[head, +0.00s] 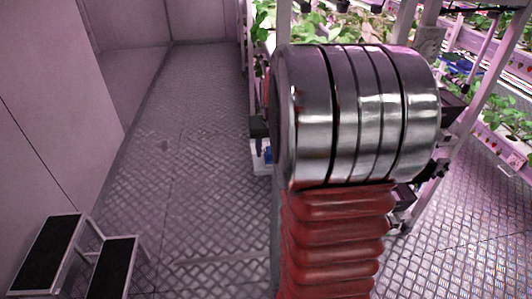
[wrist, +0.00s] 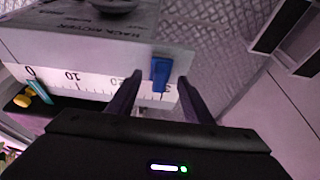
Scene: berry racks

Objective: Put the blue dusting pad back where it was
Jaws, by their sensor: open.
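The blue dusting pad (wrist: 160,74) is a small upright block in the wrist view. It stands against the face of a grey box, near the high end of a printed scale. My gripper (wrist: 160,82) is open, with one dark finger on each side of the pad and a gap visible on both sides. I cannot tell how far the fingertips reach past it. In the head view a small patch of blue (head: 268,155) shows low beside my arm, which hides most of the gripper and the box.
The grey box (wrist: 60,42) carries lettering and a dark round knob on top. A yellow item (wrist: 22,100) and a teal item (wrist: 40,90) lie at the left. Plant racks (head: 480,120) stand at right in the head view. A step stool (head: 75,255) is lower left; the aisle floor is clear.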

